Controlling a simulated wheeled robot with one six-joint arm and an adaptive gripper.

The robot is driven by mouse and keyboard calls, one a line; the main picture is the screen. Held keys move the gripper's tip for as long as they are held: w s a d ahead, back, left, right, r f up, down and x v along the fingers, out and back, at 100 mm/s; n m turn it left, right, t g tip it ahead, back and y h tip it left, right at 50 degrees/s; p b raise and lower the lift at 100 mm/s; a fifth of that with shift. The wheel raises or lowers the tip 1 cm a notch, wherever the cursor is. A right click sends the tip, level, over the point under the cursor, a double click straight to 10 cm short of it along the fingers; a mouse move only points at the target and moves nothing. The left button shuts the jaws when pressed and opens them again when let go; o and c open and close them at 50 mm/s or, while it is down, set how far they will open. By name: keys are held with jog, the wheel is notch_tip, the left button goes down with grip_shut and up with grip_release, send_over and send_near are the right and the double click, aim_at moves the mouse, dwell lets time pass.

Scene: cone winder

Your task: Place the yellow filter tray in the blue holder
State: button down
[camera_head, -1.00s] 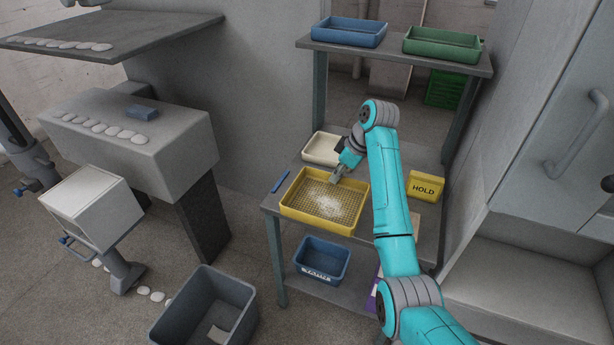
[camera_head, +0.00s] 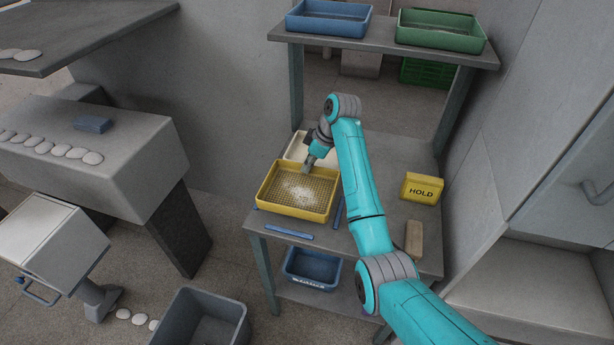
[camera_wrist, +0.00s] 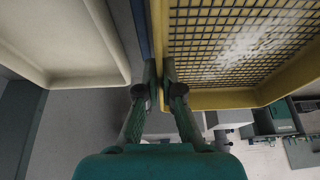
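The yellow filter tray (camera_head: 292,212), with a mesh floor and white powder on it, is at the left of the table in the head view. My gripper (camera_wrist: 160,75) is shut on its wall, one finger on each side, as the wrist view shows. Blue strips of the holder show on the table: one in front of the tray (camera_head: 288,231) and one to its right (camera_head: 338,213). A blue strip (camera_wrist: 143,30) also runs beside the tray in the wrist view. The tray is offset from the front strip; whether it touches the table I cannot tell.
A cream tray (camera_head: 297,148) is close behind the yellow one. A yellow HOLD box (camera_head: 422,188) and a tan block (camera_head: 414,238) lie to the right on the table. A blue bin (camera_head: 312,268) is on the lower shelf; blue (camera_head: 328,18) and green (camera_head: 440,30) trays are above.

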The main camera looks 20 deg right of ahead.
aim_at(310, 173)
jog(key=shift+f, duration=2.25)
jog(key=shift+f, duration=0.1)
jog(key=c, duration=1.3)
grip_release()
